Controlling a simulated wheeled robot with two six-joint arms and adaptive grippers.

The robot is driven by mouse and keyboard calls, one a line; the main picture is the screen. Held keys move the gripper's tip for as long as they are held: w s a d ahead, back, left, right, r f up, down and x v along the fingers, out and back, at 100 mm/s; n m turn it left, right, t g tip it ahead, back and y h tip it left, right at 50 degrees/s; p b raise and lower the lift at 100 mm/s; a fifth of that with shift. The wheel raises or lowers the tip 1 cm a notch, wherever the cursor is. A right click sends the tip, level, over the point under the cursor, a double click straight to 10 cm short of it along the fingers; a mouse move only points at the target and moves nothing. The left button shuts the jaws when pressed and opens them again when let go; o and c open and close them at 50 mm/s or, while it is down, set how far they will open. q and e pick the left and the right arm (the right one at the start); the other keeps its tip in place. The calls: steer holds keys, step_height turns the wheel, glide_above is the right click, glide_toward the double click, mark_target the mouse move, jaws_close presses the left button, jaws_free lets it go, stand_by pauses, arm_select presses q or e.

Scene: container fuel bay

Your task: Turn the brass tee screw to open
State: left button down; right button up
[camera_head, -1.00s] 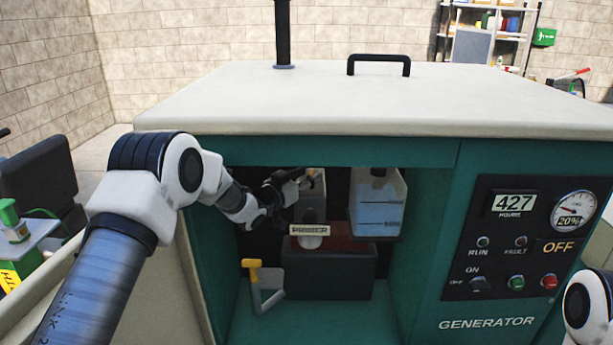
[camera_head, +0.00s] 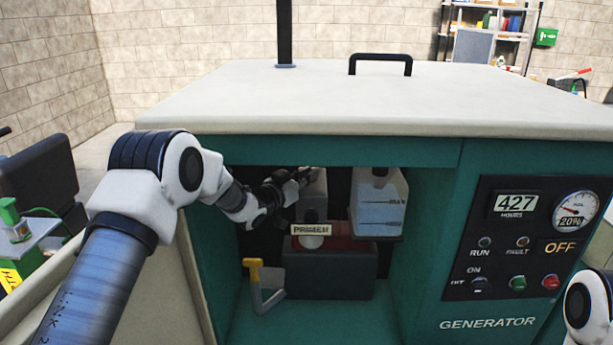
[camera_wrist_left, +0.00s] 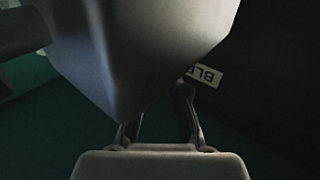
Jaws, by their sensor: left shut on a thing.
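My left gripper (camera_head: 297,178) reaches into the open bay of the generator, at the upper left side of a grey housing (camera_head: 313,199) above the PRIMER label. It is shut on the brass tee screw, which is too small and covered by the fingers to make out clearly. In the left wrist view the gripper's fingers (camera_wrist_left: 160,118) run in behind a large grey body (camera_wrist_left: 140,55), which hides their tips. My right gripper is out of view.
A PRIMER label (camera_head: 311,229) with a white round knob sits below the housing. A translucent tank (camera_head: 379,205) with blue liquid hangs close on the right. A yellow-topped lever (camera_head: 255,272) stands lower left. The bay's top edge and left wall are close around my arm.

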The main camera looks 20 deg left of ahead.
arm_select(q)
steer(key=shift+d+f, duration=0.1)
steer(key=shift+f, duration=0.05)
steer(key=c, duration=1)
jaws_free()
steer(key=shift+d, duration=0.15)
steer(key=shift+s, duration=0.1)
steer(key=v, duration=0.7)
steer(key=shift+s, duration=0.1)
